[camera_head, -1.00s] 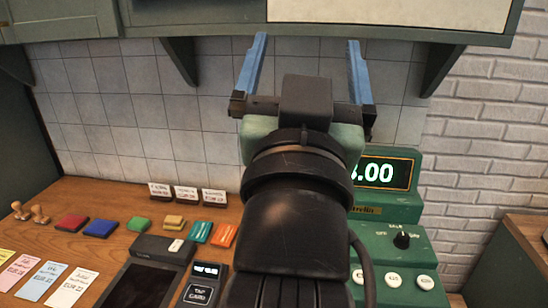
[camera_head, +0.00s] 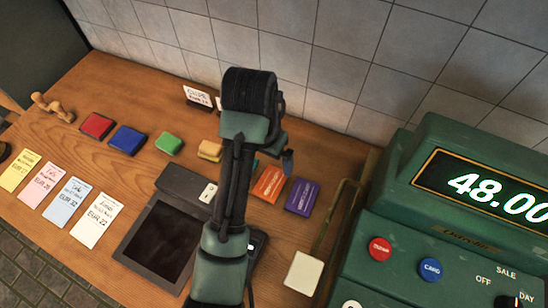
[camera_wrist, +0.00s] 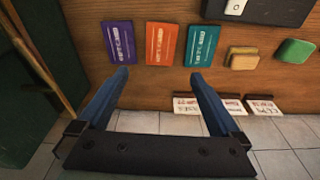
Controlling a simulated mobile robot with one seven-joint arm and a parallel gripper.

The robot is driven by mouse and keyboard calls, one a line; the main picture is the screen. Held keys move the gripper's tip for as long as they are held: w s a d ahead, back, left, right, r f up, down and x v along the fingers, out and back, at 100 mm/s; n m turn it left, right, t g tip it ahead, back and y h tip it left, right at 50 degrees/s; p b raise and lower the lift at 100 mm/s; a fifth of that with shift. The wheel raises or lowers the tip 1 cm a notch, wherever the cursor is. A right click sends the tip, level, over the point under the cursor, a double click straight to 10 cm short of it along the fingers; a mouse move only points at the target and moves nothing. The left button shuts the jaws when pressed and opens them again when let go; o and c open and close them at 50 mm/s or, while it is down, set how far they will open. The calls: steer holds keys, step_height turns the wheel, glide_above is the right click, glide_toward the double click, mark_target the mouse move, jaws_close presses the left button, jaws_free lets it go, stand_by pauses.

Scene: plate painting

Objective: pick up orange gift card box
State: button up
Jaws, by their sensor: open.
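The orange gift card box (camera_head: 269,184) lies flat on the wooden counter, between a purple box (camera_head: 302,196) and a teal box that my arm mostly hides in the head view. In the wrist view the orange box (camera_wrist: 162,44) lies ahead of the fingertips, about centred between them. The purple box (camera_wrist: 119,42) is to its left and the teal box (camera_wrist: 202,46) to its right. My gripper (camera_wrist: 160,77) is open and empty, with its blue fingers apart. In the head view only part of a blue finger shows beside my arm.
A green cash register (camera_head: 440,230) stands to the right of the boxes. Yellow (camera_head: 209,150) and green (camera_head: 169,143) blocks lie to their left. Small label cards (camera_wrist: 185,104) stand near the tiled wall. A dark tray (camera_head: 160,245) lies at the front.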

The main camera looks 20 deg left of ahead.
steer(key=b, duration=0.5)
glide_toward(271, 183)
steer(key=shift+d+f, duration=0.2)
steer(key=shift+f, duration=0.4)
steer(key=shift+w+f+p, duration=0.2)
steer(key=shift+f+p, duration=0.15)
steer(key=shift+p, duration=0.15)
steer(key=shift+w+a+f+p, duration=0.1)
steer(key=shift+w+f+p, duration=0.1)
steer(key=shift+f, duration=1.35)
steer(key=shift+w+a+f+p, duration=0.1)
steer(key=shift+w+f+p, duration=0.1)
steer(key=shift+f, duration=1.35)
steer(key=shift+d, duration=0.1)
steer(key=c, duration=1.2)
steer(key=shift+r, duration=0.1)
steer(key=shift+c, duration=0.2)
